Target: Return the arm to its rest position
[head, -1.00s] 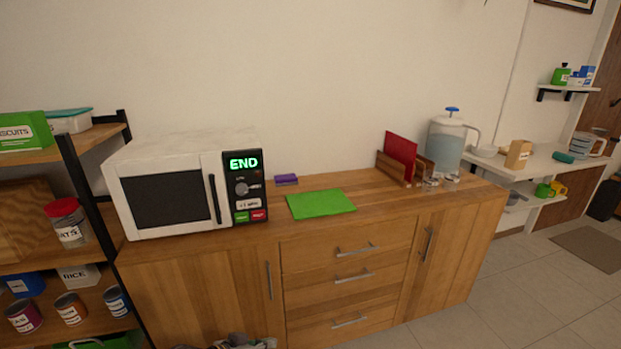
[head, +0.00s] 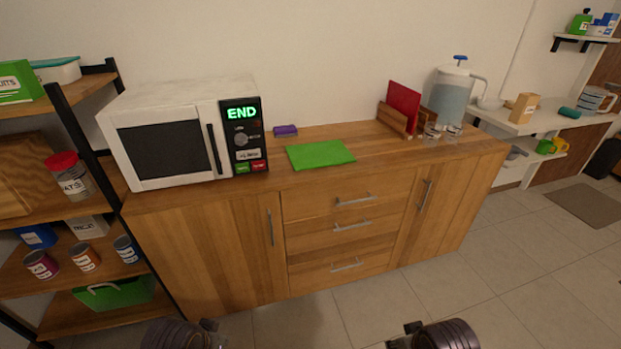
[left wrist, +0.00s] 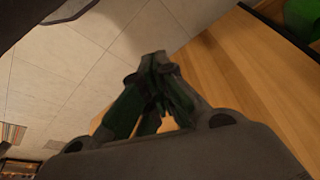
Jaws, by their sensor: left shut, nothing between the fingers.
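My left gripper (left wrist: 158,62) shows in the left wrist view with its fingers together and nothing between them. It is over the floor, beside a wooden surface. In the head view, rounded dark parts of my arms show at the bottom edge, one left of centre and one right of centre. No fingers can be made out there, and my right gripper is not in view.
A wooden cabinet (head: 215,235) holds a white microwave (head: 170,105) reading END, a green mat (head: 320,154), a purple item (head: 285,130) and a water dispenser (head: 451,98). A shelf (head: 75,249) with cans stands left. Floor is open at right.

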